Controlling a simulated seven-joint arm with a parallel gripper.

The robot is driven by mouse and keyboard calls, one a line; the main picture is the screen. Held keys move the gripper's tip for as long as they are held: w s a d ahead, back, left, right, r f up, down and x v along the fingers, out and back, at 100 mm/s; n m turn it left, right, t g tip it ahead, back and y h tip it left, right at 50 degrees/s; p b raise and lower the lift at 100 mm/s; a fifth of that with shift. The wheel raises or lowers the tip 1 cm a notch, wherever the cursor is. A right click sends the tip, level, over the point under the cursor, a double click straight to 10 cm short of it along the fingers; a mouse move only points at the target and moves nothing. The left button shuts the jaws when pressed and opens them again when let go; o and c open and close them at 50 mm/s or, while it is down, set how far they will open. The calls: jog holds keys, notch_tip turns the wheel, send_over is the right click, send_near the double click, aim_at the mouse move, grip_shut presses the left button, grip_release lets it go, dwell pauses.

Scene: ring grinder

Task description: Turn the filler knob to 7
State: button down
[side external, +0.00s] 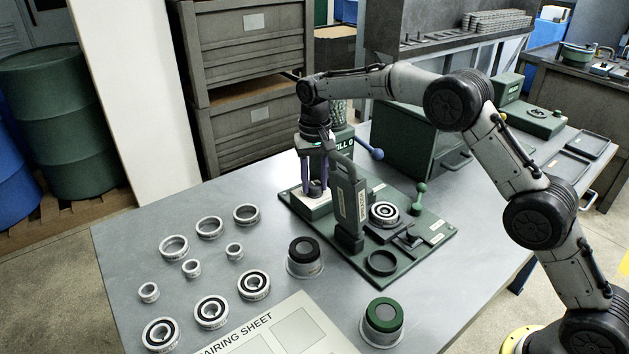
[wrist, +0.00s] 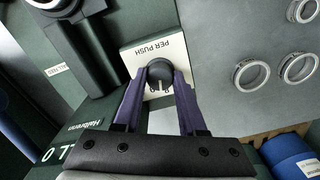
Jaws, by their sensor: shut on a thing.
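The filler knob (wrist: 160,70) is a small dark round knob on a white plate (wrist: 137,58) marked "PER PUSH" in the wrist view. My gripper (wrist: 160,76) points down over it, with one purple finger on each side, shut on the knob. A few pale marks show by the knob's lower edge, but I cannot read the setting. In the side view my gripper (side external: 315,190) is upright at the filler, above the white plate (side external: 313,200). The fingers hide most of the knob there.
A dark upright post (side external: 350,208) marked with a label stands just right of my gripper on the green base (side external: 418,262). A blue-tipped lever (side external: 375,154) is behind. Several rings and bearings (side external: 210,312) lie at left. A black-topped cup (side external: 304,257) stands in front.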

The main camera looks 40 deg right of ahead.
aim_at(314, 185)
jog(key=n, duration=0.5)
jog(key=shift+n, duration=2.6)
jog(key=shift+c, duration=2.3)
grip_release()
jog(key=shift+r, duration=0.15)
notch_tip(314, 185, up, 14)
jog(key=shift+f, duration=0.2)
